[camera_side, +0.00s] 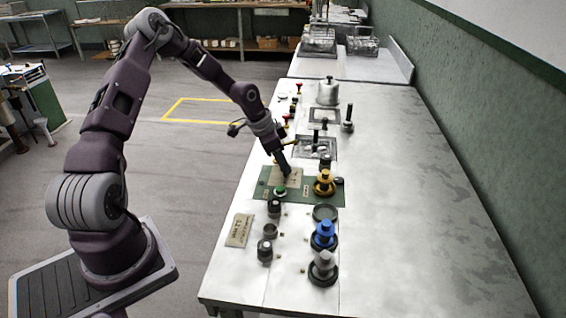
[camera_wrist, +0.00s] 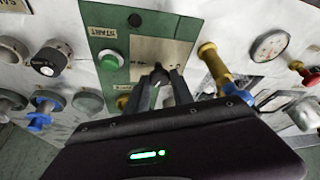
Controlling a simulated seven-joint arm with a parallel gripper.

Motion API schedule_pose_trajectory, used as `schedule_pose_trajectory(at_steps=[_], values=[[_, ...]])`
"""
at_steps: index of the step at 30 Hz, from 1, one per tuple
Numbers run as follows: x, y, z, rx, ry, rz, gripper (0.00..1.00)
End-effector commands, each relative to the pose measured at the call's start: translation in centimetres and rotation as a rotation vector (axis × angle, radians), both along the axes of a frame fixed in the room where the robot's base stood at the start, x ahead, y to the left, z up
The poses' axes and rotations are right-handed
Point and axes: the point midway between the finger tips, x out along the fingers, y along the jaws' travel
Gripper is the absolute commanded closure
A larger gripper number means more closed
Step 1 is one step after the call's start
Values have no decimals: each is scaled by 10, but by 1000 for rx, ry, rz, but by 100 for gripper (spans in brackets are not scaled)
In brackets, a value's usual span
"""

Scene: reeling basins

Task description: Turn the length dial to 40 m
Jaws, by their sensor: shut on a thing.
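The length dial's cream plate (camera_wrist: 165,48) sits on a green panel (camera_wrist: 112,22) in the wrist view. In the side view the plate (camera_side: 294,177) shows beside my gripper (camera_side: 286,173), which reaches down onto it. In the wrist view my gripper (camera_wrist: 164,76) has its two dark fingers pointing at the plate, closed on the dial's knob. The knob is mostly hidden by the fingers. The scale marks and the dial's setting are too small to read.
A green START button (camera_wrist: 110,60) is beside the plate. A brass valve (camera_side: 324,184) stands close on the other side, with a blue-handled valve (camera_side: 324,235) nearer. A round gauge (camera_wrist: 269,45) lies beyond. The bench's right side (camera_side: 430,220) is clear.

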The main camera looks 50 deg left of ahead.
Motion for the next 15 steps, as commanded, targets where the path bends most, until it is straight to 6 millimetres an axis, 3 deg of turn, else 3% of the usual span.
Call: schedule_pose_trajectory(at_steps=[15], values=[[0,2,-1,2,3,-129,100]])
